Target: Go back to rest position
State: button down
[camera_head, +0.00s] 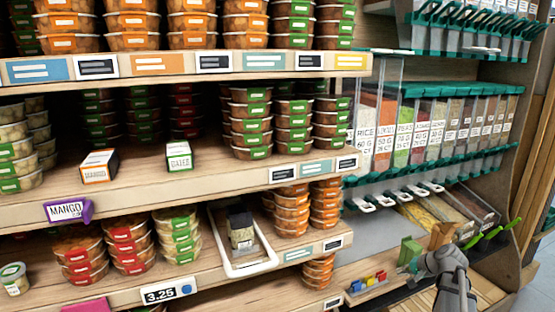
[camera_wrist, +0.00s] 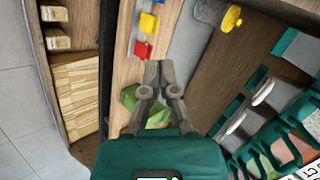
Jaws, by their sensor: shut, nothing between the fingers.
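My gripper (camera_wrist: 158,68) is shut and empty in the wrist view, with its grey fingertips together. The fingers stand over a light wooden shelf strip, in front of a green thing (camera_wrist: 128,97) that they partly hide. In the head view my grey arm is at the lower right, and its teal gripper end is beside a green box (camera_head: 409,250). The fingertips are not clear there.
Small red, yellow and blue pieces (camera_head: 368,284) lie on the lower shelf near my gripper. Clear food bins (camera_head: 425,135) with teal rims and scoops stand above it. Shelves of stacked tubs (camera_head: 250,120) fill the left. Grey floor shows at the wrist view's left.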

jog(key=s+a+n+g+h+p, duration=0.2)
jog(key=s+a+n+g, duration=0.1)
jog(key=s+a, duration=0.6)
jog(key=s+a+n+g+h+p, duration=0.3)
jog(key=s+a+n, duration=0.3)
jog(key=s+a, duration=0.4)
jog(key=a+g, duration=0.1)
jog(key=a, duration=0.4)
jog(key=shift+r, duration=0.2)
jog(key=shift+d, duration=0.1)
